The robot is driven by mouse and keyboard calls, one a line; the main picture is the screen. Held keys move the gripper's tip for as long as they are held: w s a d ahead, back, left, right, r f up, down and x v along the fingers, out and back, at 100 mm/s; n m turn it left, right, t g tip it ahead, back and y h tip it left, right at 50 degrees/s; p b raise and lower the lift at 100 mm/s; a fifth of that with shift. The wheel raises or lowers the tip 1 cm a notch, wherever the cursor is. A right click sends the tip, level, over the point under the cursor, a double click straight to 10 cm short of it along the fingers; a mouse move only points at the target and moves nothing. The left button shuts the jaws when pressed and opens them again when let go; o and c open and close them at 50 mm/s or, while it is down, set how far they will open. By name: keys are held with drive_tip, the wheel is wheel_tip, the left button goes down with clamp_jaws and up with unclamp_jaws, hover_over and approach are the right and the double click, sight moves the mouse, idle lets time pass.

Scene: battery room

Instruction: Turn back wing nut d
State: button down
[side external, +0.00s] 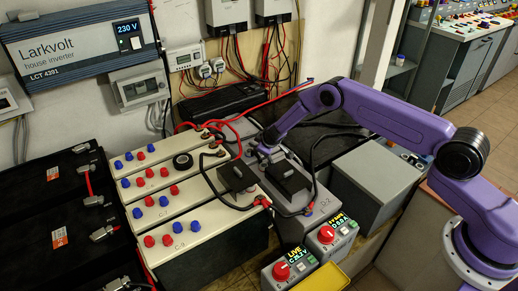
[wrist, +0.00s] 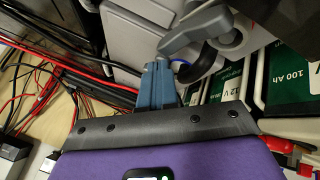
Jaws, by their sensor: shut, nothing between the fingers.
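My gripper (side external: 262,150) is at the far end of the grey battery case (side external: 320,199), low over its far terminal. In the wrist view its blue-grey fingers (wrist: 161,70) are together and empty. A grey winged metal piece (wrist: 197,28), which looks like a wing nut, stands just beyond and to the right of the fingertips. Whether the fingers touch it I cannot tell. A black cable loop and a blue ring (wrist: 183,70) show beneath it. No letter d is readable, so I cannot confirm which nut this is. In the side view the gripper largely hides this terminal.
Cream batteries (side external: 150,174) with red and blue caps stand to the left. A black box (side external: 287,178) sits on the grey case. Black and red cables cross close around my gripper. Two control boxes with red knobs (side external: 326,235) stand in front.

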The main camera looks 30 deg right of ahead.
drive_tip(key=shift+w+d+n+y, duration=0.15)
drive_tip(key=shift+d+n+y, duration=0.35)
drive_tip(key=shift+n+y, duration=0.55)
drive_tip(key=shift+w+d+n+y, duration=0.2)
drive_tip(key=shift+d+n+y, duration=0.35)
drive_tip(key=shift+n, duration=0.95)
drive_tip(key=shift+w+d+n+y, duration=0.15)
drive_tip(key=shift+d+n+y, duration=0.3)
drive_tip(key=shift+n+y, duration=0.6)
drive_tip(key=shift+w+d+h, duration=0.15)
drive_tip(key=shift+h, duration=0.1)
drive_tip(key=shift+w+d, duration=0.3)
drive_tip(key=shift+d, duration=0.1)
drive_tip(key=shift+a, duration=0.1)
